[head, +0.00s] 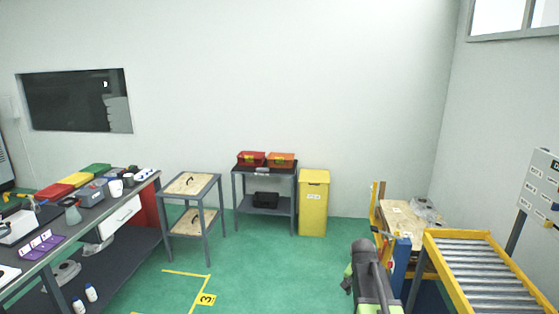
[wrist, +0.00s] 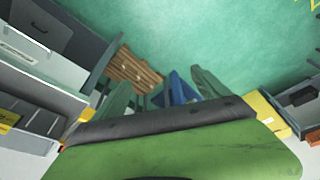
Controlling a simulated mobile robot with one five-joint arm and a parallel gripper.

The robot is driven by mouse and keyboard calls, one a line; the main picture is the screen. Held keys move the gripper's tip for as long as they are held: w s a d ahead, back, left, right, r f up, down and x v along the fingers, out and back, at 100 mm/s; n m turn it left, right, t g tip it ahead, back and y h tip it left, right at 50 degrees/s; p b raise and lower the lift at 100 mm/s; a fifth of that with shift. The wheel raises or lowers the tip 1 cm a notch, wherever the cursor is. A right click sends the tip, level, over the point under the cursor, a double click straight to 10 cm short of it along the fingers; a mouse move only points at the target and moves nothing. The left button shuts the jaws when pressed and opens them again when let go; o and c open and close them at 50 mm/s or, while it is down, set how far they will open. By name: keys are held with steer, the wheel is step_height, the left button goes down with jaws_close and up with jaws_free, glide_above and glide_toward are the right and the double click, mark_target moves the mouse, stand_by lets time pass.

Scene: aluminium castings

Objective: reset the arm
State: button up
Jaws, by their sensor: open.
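My arm (head: 371,280), dark grey with green parts, rises at the bottom of the head view, right of the middle. In the wrist view my gripper (wrist: 160,92) shows as two green fingers spread apart, with no object held between them. Past the fingers are a blue piece (wrist: 182,90) and a brown wooden piece (wrist: 134,72), farther off. In the head view I cannot make out the fingertips.
A roller conveyor (head: 432,250) with a yellow frame stands right of my arm. A workbench (head: 140,190) loaded with tools runs along the left. A yellow bin (head: 314,203) and shelf stands line the back wall. Green floor (head: 270,265) is clear in the middle.

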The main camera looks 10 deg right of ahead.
steer(key=s+a+f+n+y+b, duration=0.1)
steer(key=s+a+f+n+b, duration=0.15)
steer(key=a, duration=0.45)
steer(key=s+a+f+n+b, duration=0.1)
steer(key=a+f, duration=0.2)
steer(key=a, duration=0.5)
steer(key=s+a+n+g+y, duration=0.1)
steer(key=s+a+n+g, duration=0.1)
steer(key=s+a+n, duration=0.3)
steer(key=s, duration=0.2)
steer(key=shift+s+a+n, duration=0.2)
steer(key=shift+s+n, duration=0.15)
steer(key=shift+s, duration=0.05)
steer(key=shift+c, duration=0.5)
